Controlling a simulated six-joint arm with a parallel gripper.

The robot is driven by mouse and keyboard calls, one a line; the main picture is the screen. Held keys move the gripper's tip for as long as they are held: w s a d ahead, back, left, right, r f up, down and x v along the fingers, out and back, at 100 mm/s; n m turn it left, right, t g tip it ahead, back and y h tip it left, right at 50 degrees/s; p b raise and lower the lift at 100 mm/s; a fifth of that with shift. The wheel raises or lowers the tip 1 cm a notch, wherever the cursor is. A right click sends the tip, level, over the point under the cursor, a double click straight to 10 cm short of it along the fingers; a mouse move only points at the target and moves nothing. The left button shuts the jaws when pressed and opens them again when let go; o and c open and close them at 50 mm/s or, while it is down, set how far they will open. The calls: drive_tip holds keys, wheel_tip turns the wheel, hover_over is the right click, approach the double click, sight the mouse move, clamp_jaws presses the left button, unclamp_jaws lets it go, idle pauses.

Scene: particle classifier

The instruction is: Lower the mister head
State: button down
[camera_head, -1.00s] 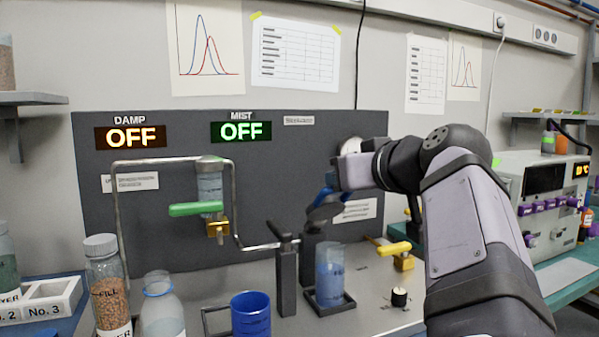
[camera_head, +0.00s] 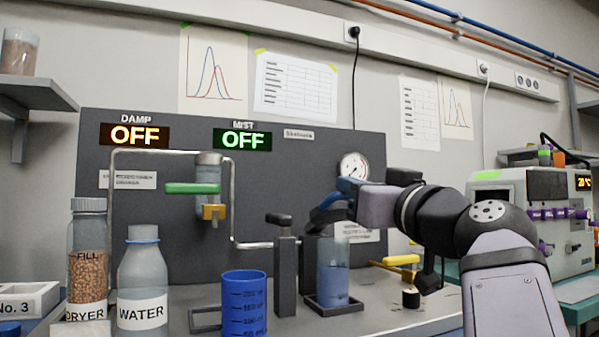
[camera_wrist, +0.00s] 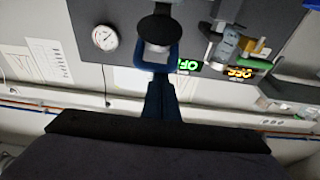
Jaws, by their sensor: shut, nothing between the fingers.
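The mister head appears to be the dark rounded piece (camera_head: 326,214) on the dark stand, above the clear cylinder (camera_head: 333,268) of bluish liquid. In the wrist view a dark oval disc (camera_wrist: 159,27), likely the same head, fills the top middle. My gripper (camera_head: 334,201), with blue fingers, reaches in from the right, right beside the head's top. It also shows in the wrist view (camera_wrist: 157,62), where its fingers are shut and end just under the disc. I cannot tell whether they touch it. The MIST display (camera_head: 242,138) reads OFF in green.
A dark T-topped post (camera_head: 286,270) stands left of the cylinder. A blue beaker (camera_head: 245,305), a WATER bottle (camera_head: 142,280) and a DRYER bottle (camera_head: 88,260) stand farther left. A yellow handle (camera_head: 400,261) and a small black knob (camera_head: 411,298) lie to the right.

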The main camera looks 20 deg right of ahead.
wheel_tip(320, 180, down, 8)
drive_tip(key=s+b, duration=0.2)
drive_tip(key=b, duration=0.9)
drive_tip(key=shift+b, duration=0.4)
drive_tip(key=shift+d+f, duration=0.1)
drive_tip(key=shift+f, duration=0.2)
wheel_tip(320, 180, up, 6)
drive_tip(key=s+p, duration=0.1)
drive_tip(key=p, duration=0.3)
drive_tip(key=s+f+b, duration=0.3)
drive_tip(key=s+f, duration=0.2)
drive_tip(key=s, duration=0.4)
drive_tip(key=shift+a+f+t, duration=0.2)
drive_tip(key=shift+f+t, duration=0.15)
drive_tip(key=shift+t, duration=0.05)
